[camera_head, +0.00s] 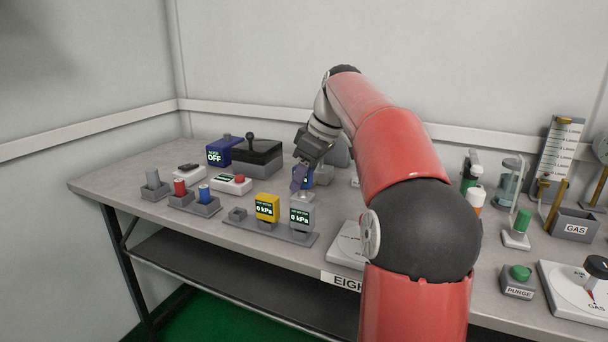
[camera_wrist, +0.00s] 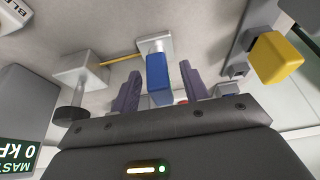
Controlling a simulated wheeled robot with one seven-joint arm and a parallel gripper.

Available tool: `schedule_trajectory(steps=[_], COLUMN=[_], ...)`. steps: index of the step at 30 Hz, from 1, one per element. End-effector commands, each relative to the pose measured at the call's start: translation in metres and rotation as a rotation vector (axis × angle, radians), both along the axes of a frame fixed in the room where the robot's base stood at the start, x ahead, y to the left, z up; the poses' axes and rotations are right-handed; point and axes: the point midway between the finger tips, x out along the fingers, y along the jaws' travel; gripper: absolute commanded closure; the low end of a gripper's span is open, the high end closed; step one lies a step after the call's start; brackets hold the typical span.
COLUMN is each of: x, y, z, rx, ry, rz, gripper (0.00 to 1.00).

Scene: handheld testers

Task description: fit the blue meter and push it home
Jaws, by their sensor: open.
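The blue meter (camera_head: 309,180) shows in the head view under my gripper (camera_head: 303,172), partly hidden by it. In the wrist view the blue meter (camera_wrist: 158,78) stands between the two purple fingers of my gripper (camera_wrist: 160,88), which are open on either side of it, with gaps visible. A pale block on a plate is at its far end. In the head view a grey rack (camera_head: 275,232) carries a yellow meter (camera_head: 267,206) and a grey meter (camera_head: 301,213), both reading 0 kPa. An empty grey socket (camera_head: 237,214) is at its left end.
A blue box reading OFF (camera_head: 217,153) and a black-topped box with a lever (camera_head: 257,157) stand behind. In the wrist view the yellow meter (camera_wrist: 274,57) is right of the fingers.

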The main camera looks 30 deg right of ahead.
Motion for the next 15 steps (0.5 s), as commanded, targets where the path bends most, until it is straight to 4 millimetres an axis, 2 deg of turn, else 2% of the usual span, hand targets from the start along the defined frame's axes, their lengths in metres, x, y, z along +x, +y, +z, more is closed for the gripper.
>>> schedule_trajectory(steps=[5, 15], x=[-0.001, -0.017], y=[-0.001, -0.014], z=[0.005, 0.056], rx=[-0.001, -0.001], ry=[-0.002, -0.001], rz=[-0.001, -0.001], gripper=[0.55, 0.55])
